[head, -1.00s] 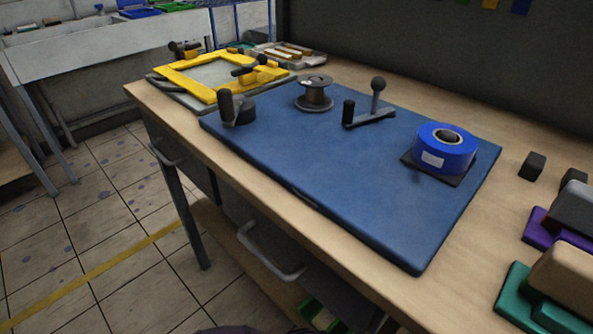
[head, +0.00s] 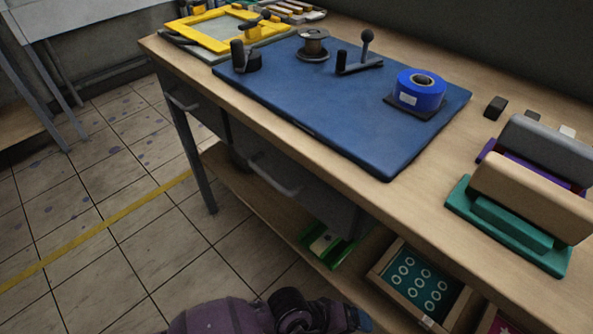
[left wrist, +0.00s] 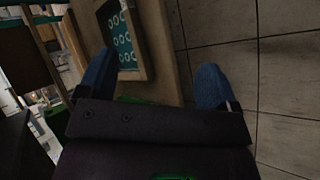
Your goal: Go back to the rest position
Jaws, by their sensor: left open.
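My left gripper (left wrist: 153,85) shows in the left wrist view with its two blue fingers wide apart and nothing between them. It hangs near the lower shelf, with floor tiles to the right of its fingers. In the head view, my purple-grey arm reaches in low at the bottom centre, in front of the bench; its gripper end is cut off by the lower edge. My right gripper is in neither current view.
Squeegees (head: 530,200) stand at right. A ring tray (head: 420,285) sits below. Floor (head: 110,240) is open at left.

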